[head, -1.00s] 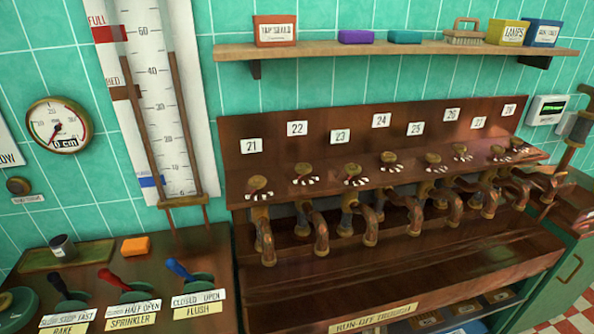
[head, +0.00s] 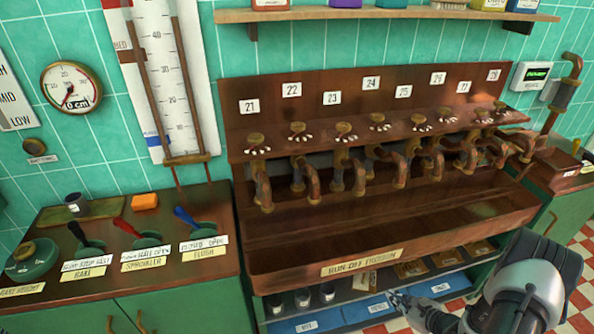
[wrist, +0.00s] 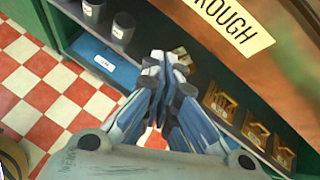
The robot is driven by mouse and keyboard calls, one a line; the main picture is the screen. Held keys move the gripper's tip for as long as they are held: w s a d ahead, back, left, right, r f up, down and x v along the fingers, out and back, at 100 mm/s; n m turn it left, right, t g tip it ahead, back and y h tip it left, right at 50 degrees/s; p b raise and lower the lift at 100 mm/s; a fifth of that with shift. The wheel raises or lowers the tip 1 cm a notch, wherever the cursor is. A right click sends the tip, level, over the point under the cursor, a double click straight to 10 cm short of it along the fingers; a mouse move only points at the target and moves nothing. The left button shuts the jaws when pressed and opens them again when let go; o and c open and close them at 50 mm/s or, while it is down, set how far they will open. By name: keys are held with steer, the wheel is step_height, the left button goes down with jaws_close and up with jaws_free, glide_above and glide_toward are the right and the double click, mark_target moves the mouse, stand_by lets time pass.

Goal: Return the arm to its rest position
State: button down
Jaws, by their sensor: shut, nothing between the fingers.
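My gripper (head: 398,298) is at the lower right of the head view, in front of the low shelf beneath the run-off trough (head: 400,225). In the wrist view my gripper (wrist: 168,62) has its fingers together with nothing between them. It points toward the open shelf under the trough. My arm enters from the lower right corner of the head view. Whether the fingertips touch the shelf cannot be told.
The shelf holds grey cups (head: 303,298), blue trays (head: 375,308) and brown boxes. Numbered taps (head: 340,165) line the rack above. A lever counter (head: 100,245) stands left. Checkered floor (head: 583,290) lies open at the right.

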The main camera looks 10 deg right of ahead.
steer(key=w+a+r+n+g+y, duration=0.2)
steer(key=a+r+n, duration=0.45)
steer(key=r, duration=0.55)
steer(key=w+a+r+n+g+y, duration=0.2)
steer(key=a+r+n, duration=0.3)
steer(key=a+r, duration=0.5)
steer(key=s+a+r+n+g, duration=0.2)
steer(key=s+a+r+n, duration=0.2)
steer(key=r, duration=0.3)
steer(key=s+a+r+n+g, duration=0.1)
steer(key=s+a+r+n, duration=0.3)
steer(key=r, duration=0.2)
steer(key=s+r+n+h, duration=0.3)
steer(key=s+r+n, duration=0.1)
steer(key=s, duration=0.4)
steer(key=s+r+n+t+h, duration=0.1)
steer(key=s+r+n+h, duration=0.3)
steer(key=s, duration=0.5)
steer(key=shift+a+r+n+h, duration=0.15)
steer(key=shift+r+n+h, duration=0.15)
steer(key=shift+r+n, duration=0.45)
steer(key=shift+f, duration=0.1)
